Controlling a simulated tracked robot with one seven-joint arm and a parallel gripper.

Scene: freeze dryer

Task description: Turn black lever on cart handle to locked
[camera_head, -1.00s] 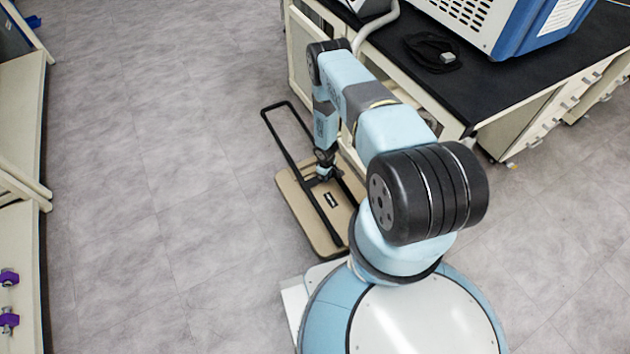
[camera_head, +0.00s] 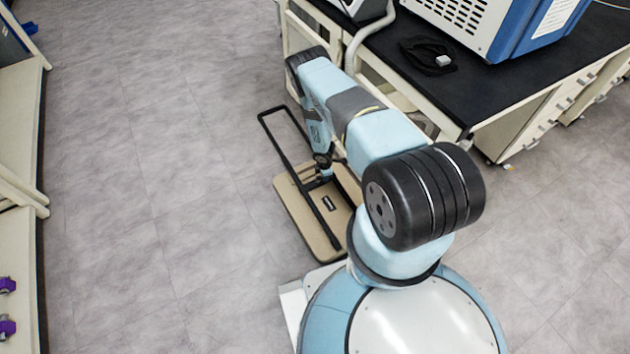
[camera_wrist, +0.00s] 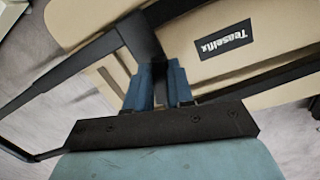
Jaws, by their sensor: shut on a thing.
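The cart has a tan platform (camera_head: 292,208) and a black tubular handle (camera_head: 276,146) lying low over it. In the wrist view its black handle bar (camera_wrist: 70,76) runs from the left edge up to a short thick black piece, seemingly the lever (camera_wrist: 140,42). My gripper (camera_wrist: 161,72) points at this piece, with its two blue fingers on either side of its near end. The fingers are shut on it, and the gripped part is largely hidden. In the head view my gripper (camera_head: 324,172) is small, at the handle's crosspiece. The lever's locked mark is not visible.
Shelving (camera_head: 20,170) runs along the left edge. The grey floor between is clear.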

